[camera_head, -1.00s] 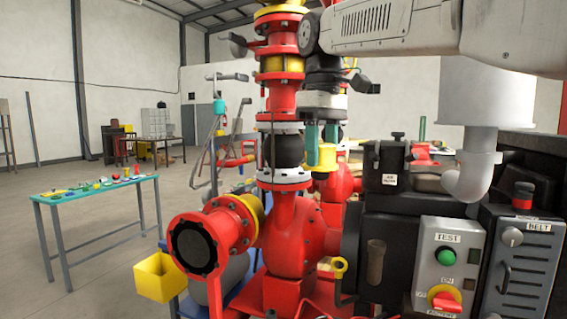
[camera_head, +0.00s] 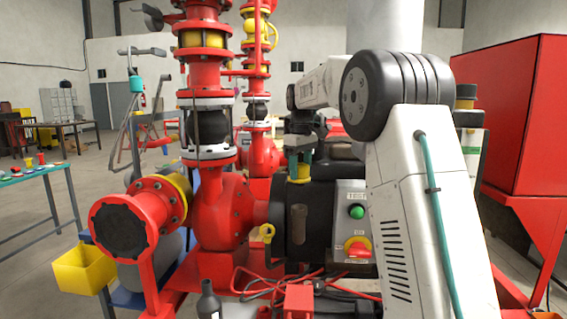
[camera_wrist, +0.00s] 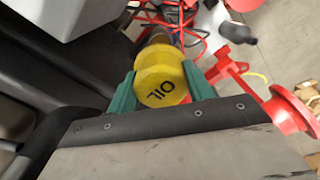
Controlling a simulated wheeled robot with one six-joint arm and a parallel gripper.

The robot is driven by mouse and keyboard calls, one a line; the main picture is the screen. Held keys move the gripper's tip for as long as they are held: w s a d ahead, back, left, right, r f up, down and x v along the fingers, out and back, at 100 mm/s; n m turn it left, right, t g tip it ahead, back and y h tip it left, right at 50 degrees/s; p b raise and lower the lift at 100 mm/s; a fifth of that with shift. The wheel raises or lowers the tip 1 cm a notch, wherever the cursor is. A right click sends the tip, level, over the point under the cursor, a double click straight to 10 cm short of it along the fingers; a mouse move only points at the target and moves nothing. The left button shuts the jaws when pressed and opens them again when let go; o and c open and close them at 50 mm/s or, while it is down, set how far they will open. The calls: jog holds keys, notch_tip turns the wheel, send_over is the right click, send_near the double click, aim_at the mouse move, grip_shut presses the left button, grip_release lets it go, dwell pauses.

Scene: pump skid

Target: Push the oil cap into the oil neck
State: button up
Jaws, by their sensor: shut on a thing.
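The yellow oil cap (camera_wrist: 160,92), marked OIL, is between the two green fingers of my gripper (camera_wrist: 162,84) in the wrist view. The fingers close on it from both sides. In the head view my gripper (camera_head: 300,160) points down, with the yellow cap (camera_head: 299,173) at its fingertips, just above or at the top of the black pump housing (camera_head: 318,235). I cannot make out the oil neck; the cap and gripper may cover it. I cannot tell whether the cap touches the housing.
The grey control box (camera_head: 354,228) with a green button and a red-yellow switch stands close right of the gripper. The red pump casing (camera_head: 222,212) and upright pipework are to the left. Red cables (camera_head: 270,284) lie below.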

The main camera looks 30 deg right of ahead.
aim_at(300, 184)
jog(key=shift+w+f, duration=0.1)
jog(key=shift+f, duration=2.6)
jog(key=shift+f, duration=1.7)
jog(key=o, duration=1.2)
jog(key=shift+r, duration=0.1)
notch_tip(300, 184, up, 8)
jog(key=shift+f, duration=0.25)
